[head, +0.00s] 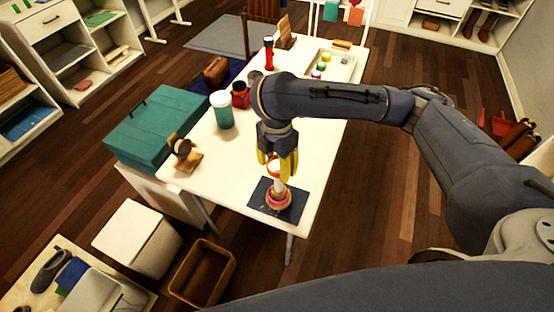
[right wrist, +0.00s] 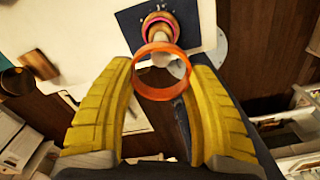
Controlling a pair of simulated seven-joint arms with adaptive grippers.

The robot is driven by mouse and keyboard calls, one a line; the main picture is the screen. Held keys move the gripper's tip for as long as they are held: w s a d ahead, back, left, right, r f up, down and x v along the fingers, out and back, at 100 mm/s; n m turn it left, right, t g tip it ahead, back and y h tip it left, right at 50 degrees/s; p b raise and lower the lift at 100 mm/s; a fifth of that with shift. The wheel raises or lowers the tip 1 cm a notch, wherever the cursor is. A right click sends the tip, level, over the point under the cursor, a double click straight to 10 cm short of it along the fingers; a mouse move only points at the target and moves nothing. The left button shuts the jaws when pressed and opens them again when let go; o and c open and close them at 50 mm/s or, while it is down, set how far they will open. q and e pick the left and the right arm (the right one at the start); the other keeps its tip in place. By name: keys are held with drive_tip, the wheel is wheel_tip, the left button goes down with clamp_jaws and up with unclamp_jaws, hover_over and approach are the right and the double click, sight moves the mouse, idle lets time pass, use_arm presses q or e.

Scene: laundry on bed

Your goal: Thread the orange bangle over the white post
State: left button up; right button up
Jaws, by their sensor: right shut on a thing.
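My right gripper (head: 277,165) points down over the near end of the white table. In the right wrist view its yellow fingers (right wrist: 160,75) are shut on the orange bangle (right wrist: 162,95), holding it by its sides. The white post (head: 279,186) stands on a dark square base (head: 297,207), directly below the gripper. A pink ring (head: 271,204) and a tan ring lie around its foot. In the right wrist view the post's pale upper end (right wrist: 177,68) shows through and beside the bangle's opening; I cannot tell whether the bangle is around its tip. My left gripper is not in view.
A teal-and-white jar (head: 222,112), a red container (head: 240,95) and a wooden stand (head: 185,155) are on the table's left side. A tray (head: 341,70) with small coloured things is at the far end. A teal box (head: 155,127) stands left of the table. Table beside the base is clear.

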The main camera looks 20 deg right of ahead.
drive_tip(key=shift+f, duration=2.45)
drive_tip(key=shift+f, duration=0.1)
drive_tip(key=o, duration=1)
drive_tip(key=shift+r, duration=6)
